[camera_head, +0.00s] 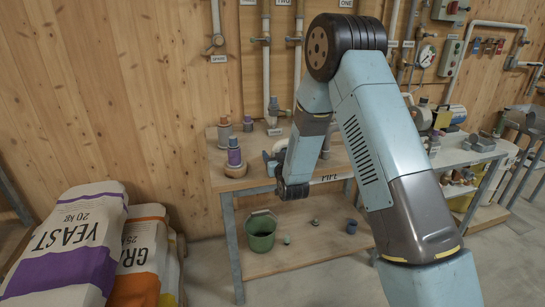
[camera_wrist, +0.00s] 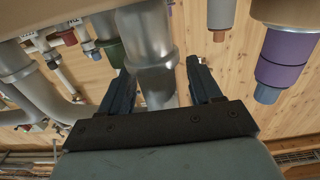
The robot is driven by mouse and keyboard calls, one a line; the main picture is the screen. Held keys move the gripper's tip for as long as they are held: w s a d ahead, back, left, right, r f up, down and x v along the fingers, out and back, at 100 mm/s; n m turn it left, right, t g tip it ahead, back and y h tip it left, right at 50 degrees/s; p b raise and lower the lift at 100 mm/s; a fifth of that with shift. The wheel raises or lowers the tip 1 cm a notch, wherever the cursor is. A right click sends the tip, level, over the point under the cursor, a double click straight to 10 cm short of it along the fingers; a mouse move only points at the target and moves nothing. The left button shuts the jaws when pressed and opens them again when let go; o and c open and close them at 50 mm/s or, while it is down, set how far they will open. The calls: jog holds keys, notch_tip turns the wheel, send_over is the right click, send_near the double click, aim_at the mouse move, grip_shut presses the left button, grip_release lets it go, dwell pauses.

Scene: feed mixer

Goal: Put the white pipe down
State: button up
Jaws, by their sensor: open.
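My gripper (camera_wrist: 160,85) is open in the wrist view, with one dark finger on each side of a pale, silvery pipe (camera_wrist: 149,42). The pipe has a raised collar and passes between the fingers; I cannot tell whether either finger touches it. It is the likeliest match for the white pipe, though it looks grey here. In the head view my gripper (camera_head: 271,163) is low over the wooden workbench (camera_head: 228,182), left of my forearm. The pipe between the fingers is not clear there.
A purple-banded fitting (camera_head: 234,155) stands on the bench to the left of my gripper; it also shows in the wrist view (camera_wrist: 283,60). A green bucket (camera_head: 261,231) is on the lower shelf. Feed sacks (camera_head: 75,245) lie at left. Wall pipes stand behind.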

jog(key=shift+r, duration=0.15)
jog(key=v, duration=1.2)
